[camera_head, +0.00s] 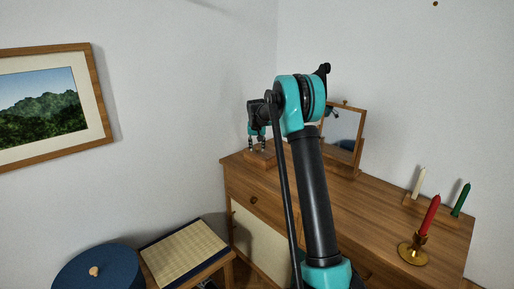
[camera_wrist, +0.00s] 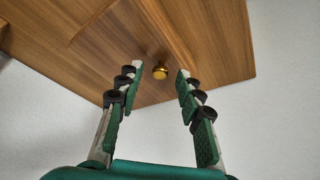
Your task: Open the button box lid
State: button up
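The button box appears to be the small wooden box (camera_head: 262,158) at the back left end of the dresser top in the head view, partly hidden by my gripper (camera_head: 257,148) and arm. My gripper points down at it. In the wrist view, a small round brass knob (camera_wrist: 160,72) on a wooden surface shows between the two spread fingers of my gripper (camera_wrist: 161,71). The fingers are open, with a gap on both sides of the knob. Nothing is held. The box lid looks shut, though its edges are hard to make out.
A framed mirror (camera_head: 343,137) stands behind my arm on the dresser (camera_head: 373,205). A red candle (camera_head: 430,215) in a brass holder, a white candle (camera_head: 419,182) and a green candle (camera_head: 460,200) stand at right. A woven-top stool (camera_head: 184,252) and a blue round lidded thing (camera_head: 100,272) are below left.

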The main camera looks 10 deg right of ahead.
grip_shut()
dwell(0.3)
